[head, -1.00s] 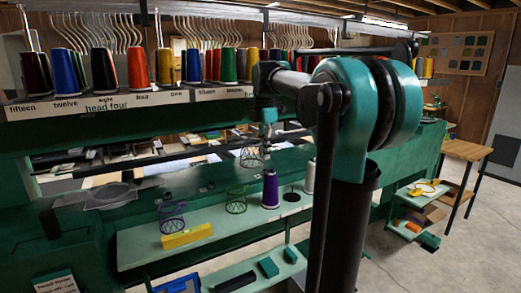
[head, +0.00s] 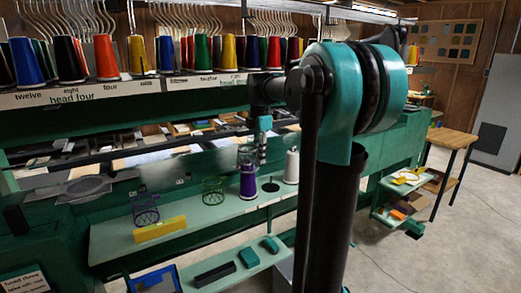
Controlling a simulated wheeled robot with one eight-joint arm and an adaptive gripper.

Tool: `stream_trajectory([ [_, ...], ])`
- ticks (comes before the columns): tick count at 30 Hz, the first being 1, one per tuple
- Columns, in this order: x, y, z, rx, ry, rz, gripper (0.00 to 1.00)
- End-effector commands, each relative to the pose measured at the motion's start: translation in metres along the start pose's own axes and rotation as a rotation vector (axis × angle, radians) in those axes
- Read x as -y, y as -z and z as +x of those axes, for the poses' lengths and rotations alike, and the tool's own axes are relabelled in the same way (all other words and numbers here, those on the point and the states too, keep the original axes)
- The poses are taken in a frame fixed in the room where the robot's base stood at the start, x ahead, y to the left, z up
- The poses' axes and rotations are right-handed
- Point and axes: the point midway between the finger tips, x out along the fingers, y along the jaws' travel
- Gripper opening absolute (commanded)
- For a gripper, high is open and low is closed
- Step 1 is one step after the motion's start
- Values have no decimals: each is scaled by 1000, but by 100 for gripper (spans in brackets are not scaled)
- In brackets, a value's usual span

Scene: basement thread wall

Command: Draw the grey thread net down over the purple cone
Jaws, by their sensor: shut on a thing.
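The purple cone (head: 248,183) stands upright on the pale green shelf (head: 190,217). The grey thread net (head: 246,154), a small open wire-like cage, is right above the cone's top, in line with it. Its lower edge seems to meet or overlap the tip; I cannot tell exactly. My gripper (head: 262,155) points down at the net's right side, shut on the net; its fingertips are small and hard to make out.
A white cone (head: 291,166) and a dark disc (head: 270,186) are right of the purple cone. A green net (head: 213,189), a purple net (head: 145,208) and a yellow block (head: 160,229) are left. Several thread cones line the rack (head: 150,87) above.

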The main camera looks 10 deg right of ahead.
Motion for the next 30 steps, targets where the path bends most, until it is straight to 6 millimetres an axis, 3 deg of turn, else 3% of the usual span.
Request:
stream_trajectory([
  [30,0,1,89,0,0,0,1],
])
